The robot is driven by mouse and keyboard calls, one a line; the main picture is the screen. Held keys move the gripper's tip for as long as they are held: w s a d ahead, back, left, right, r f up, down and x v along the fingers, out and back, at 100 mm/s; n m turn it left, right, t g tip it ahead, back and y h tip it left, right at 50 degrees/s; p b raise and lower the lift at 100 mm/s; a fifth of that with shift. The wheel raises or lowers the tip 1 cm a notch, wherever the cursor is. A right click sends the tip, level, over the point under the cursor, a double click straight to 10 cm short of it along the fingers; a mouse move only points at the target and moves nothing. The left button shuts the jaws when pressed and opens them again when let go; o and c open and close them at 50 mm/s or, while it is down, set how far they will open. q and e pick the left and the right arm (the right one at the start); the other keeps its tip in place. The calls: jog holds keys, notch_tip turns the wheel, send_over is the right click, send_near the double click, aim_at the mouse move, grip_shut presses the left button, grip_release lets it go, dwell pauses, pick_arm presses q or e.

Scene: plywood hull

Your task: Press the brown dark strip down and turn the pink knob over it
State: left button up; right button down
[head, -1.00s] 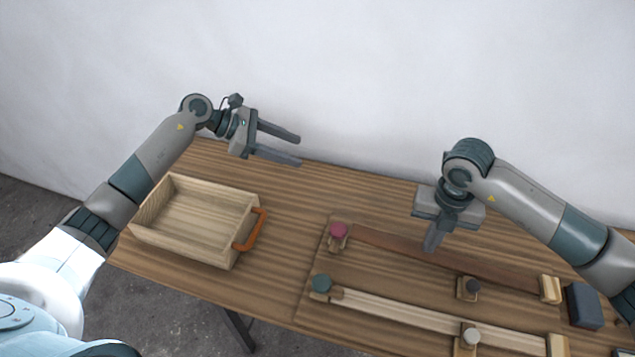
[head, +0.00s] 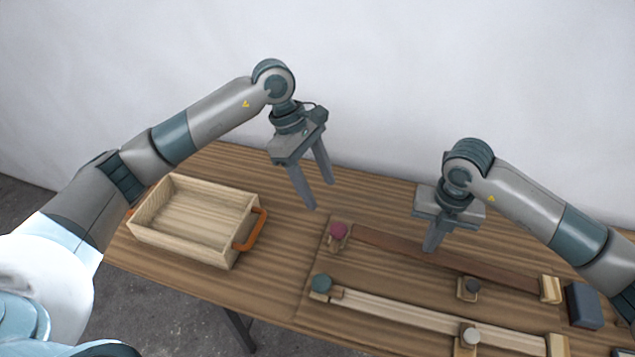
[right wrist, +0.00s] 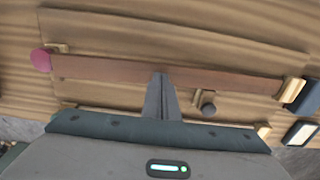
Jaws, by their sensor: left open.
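The brown dark strip (head: 400,246) lies along the far side of the board, from the pink knob (head: 339,230) at its left end to a light wood block at its right end. The strip also shows in the right wrist view (right wrist: 215,78), with the pink knob (right wrist: 41,60) at its left end, beside the strip rather than over it. My right gripper (head: 431,247) points down at the middle of the strip, its fingers close together; contact is unclear. Its fingers show in the right wrist view (right wrist: 160,80). My left gripper (head: 321,196) is open and empty, pointing down above the table, behind and left of the pink knob.
A pale strip (head: 400,311) with a teal knob (head: 321,284) lies nearer on the board. A dark knob (head: 472,286) and a white knob (head: 471,336) stand by the strips. A wooden tray (head: 184,250) with orange handles is at left. A dark block (head: 583,305) is at right.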

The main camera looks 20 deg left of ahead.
aim_at(337, 228)
pick_arm(q)
jog(key=shift+f, duration=0.15)
jog(key=x, duration=1.1)
jog(key=shift+d+f, duration=0.3)
jog(key=shift+f, duration=0.05)
jog(key=c, duration=1.1)
pick_arm(e)
jog(key=shift+f, duration=0.25)
